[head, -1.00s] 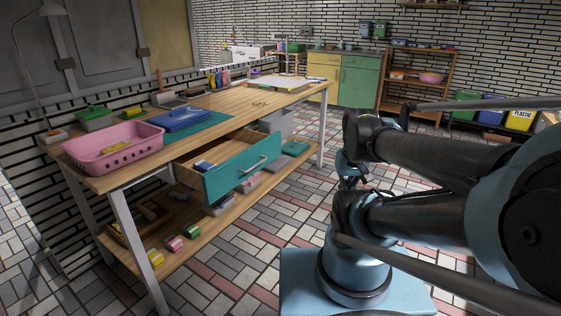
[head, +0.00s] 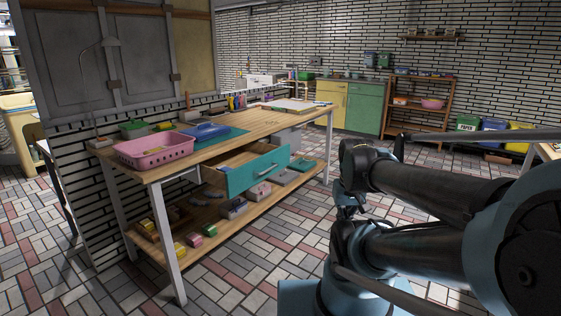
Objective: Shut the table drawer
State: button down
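The table drawer (head: 262,172) has a teal front with a pale bar handle. It is pulled out from under the wooden table top (head: 245,127), and its open inside shows behind the front. My folded arm fills the right side. My gripper (head: 345,208) seems to be the small dark end hanging below the wrist, right of the drawer and apart from it. Its fingers are too small and partly covered by my arm to tell open from shut.
A pink basket (head: 152,152) and a blue box (head: 205,132) stand on the table top. The lower shelf (head: 220,227) holds several small boxes. Tiled floor (head: 265,265) in front of the table is clear. A green cabinet (head: 362,107) and shelf rack stand behind.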

aim_at(252, 162)
jog(key=u, duration=1.1)
jog(key=i, duration=1)
jog(key=z, duration=0.05)
